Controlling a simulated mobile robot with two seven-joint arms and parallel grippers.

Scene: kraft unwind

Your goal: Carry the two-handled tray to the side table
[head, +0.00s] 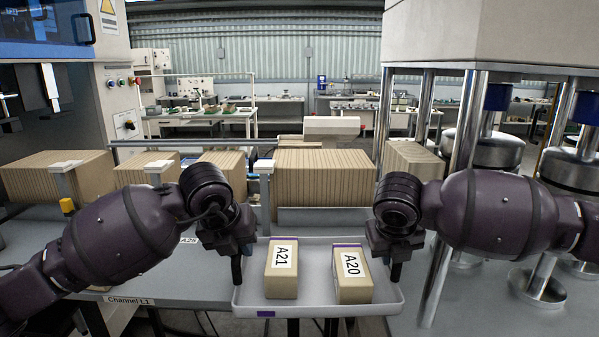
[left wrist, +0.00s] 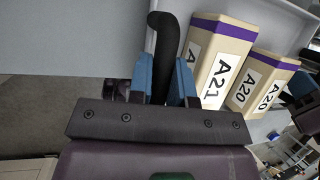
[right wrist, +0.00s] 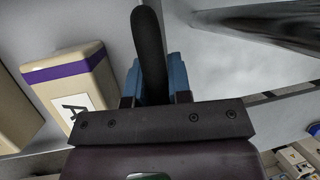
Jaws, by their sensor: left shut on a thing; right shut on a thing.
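The white two-handled tray (head: 325,311) is in front of me at the lower middle of the head view, looking about level. It holds two tan packs with purple bands, one labelled A21 (head: 281,281) and one labelled A20 (head: 354,289). My left gripper (head: 237,268) is shut on the tray's left black handle (left wrist: 166,45), which stands between its blue fingers. My right gripper (head: 397,268) is shut on the right black handle (right wrist: 150,50). Whether the tray touches anything below is hidden. I cannot tell which surface is the side table.
A grey bench marked Channel L1 (head: 150,287) lies at the left, with rows of tan packs (head: 325,178) behind the tray. Steel posts (head: 436,285) and a grey surface (head: 480,308) stand close on the right. Workbenches (head: 205,120) are far back.

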